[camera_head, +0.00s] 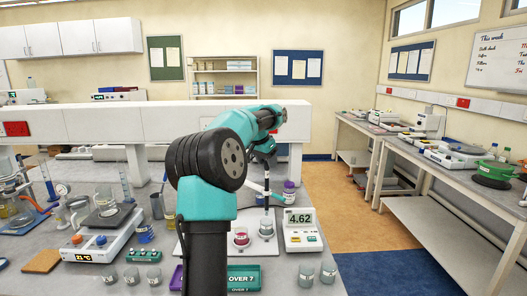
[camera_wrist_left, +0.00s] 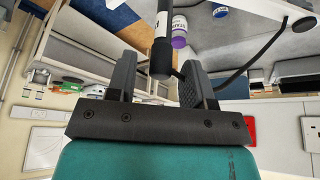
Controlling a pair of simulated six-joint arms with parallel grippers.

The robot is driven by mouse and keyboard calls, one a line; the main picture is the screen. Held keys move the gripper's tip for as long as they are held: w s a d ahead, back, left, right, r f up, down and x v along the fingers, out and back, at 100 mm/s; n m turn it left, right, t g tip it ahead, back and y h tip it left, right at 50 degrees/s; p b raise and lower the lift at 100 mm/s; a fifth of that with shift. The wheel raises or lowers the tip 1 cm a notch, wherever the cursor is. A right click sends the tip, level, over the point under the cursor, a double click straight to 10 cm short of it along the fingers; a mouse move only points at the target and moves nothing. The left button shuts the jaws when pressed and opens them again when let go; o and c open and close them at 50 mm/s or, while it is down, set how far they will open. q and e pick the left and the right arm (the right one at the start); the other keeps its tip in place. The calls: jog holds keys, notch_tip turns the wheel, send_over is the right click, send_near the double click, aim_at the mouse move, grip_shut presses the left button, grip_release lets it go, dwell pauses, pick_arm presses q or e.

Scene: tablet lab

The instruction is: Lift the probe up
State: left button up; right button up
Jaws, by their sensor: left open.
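The probe (camera_head: 266,200) stands upright, its lower end at a small clear beaker (camera_head: 266,229) on a white pad. In the left wrist view the probe (camera_wrist_left: 162,45) has a black top and a pale labelled body, with a black cable running off to the side. My left gripper (camera_wrist_left: 158,80) is open, with the probe's top between its two dark fingers. A gap shows on the left; contact on the right is unclear. In the head view my left gripper (camera_head: 265,152) is small and partly hidden by my arm. My right gripper is not in view.
A pH meter (camera_head: 303,230) reading 4.62 stands right of the probe. A beaker of reddish liquid (camera_head: 241,238) is just left of it. In front are a teal "OVER 7" tray (camera_head: 243,279), a purple tray (camera_head: 176,279) and empty beakers (camera_head: 306,273). A purple-labelled bottle (camera_head: 289,191) stands behind.

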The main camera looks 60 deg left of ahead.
pick_arm(q)
jog(key=v, duration=1.7)
jog(key=shift+s, duration=0.15)
jog(key=shift+r, duration=0.1)
